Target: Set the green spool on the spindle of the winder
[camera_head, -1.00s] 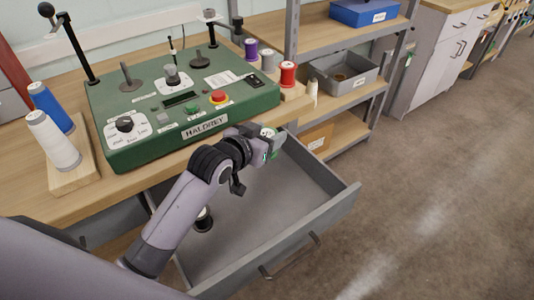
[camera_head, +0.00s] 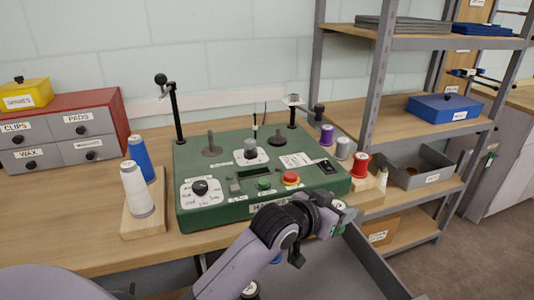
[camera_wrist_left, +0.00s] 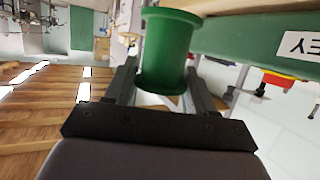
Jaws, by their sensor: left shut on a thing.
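The green spool (camera_wrist_left: 167,48) stands between the two fingers of my left gripper (camera_wrist_left: 163,80) in the left wrist view. My left gripper (camera_head: 342,214) is shut on it, and in the head view only a little green of the spool (camera_head: 338,231) shows. They are held over the open drawer, just off the front right corner of the winder. The winder (camera_head: 222,218) is a green box on the bench. Two short dark posts on round bases, a left post (camera_head: 211,145) and a right post (camera_head: 280,141), stand bare on its top. My right gripper is out of view.
The drawer (camera_head: 373,255) is open below.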

